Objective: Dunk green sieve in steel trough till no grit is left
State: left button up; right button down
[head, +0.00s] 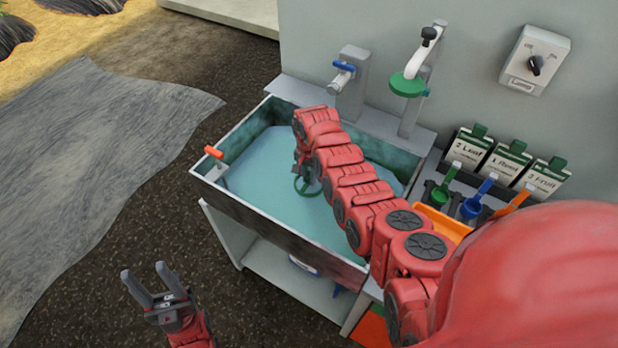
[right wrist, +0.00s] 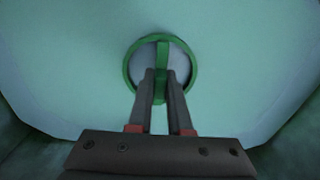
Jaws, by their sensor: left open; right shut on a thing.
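The steel trough (head: 285,229) stands against the wall and holds pale blue-green water (head: 262,180). My right arm reaches over it, and my right gripper (right wrist: 161,78) is shut on the green sieve (right wrist: 130,66). The sieve also shows in the head view (head: 312,190), low in the trough at or in the water; how deep cannot be told. Its round green rim and a bar across it are visible. No grit can be made out inside. My left gripper (head: 150,279) is open and empty, left of the trough and apart from it.
A blue-handled tap (head: 344,67) and a post with a green disc (head: 407,85) stand behind the trough. An orange-handled fitting (head: 213,152) is on its left rim. Green, blue and orange-handled tools and labelled cards (head: 507,161) are at right.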

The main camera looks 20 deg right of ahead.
notch_tip(320, 180, up, 3)
jog(key=shift+s+f+p, duration=0.1)
jog(key=shift+f+p, duration=0.05)
jog(key=shift+p, duration=0.55)
jog(key=shift+r+p, duration=0.45)
jog(key=shift+r, duration=0.3)
jog(key=shift+r+p, duration=1.1)
jog(key=shift+r, duration=1.45)
notch_tip(320, 180, up, 8)
jog(key=p, duration=0.1)
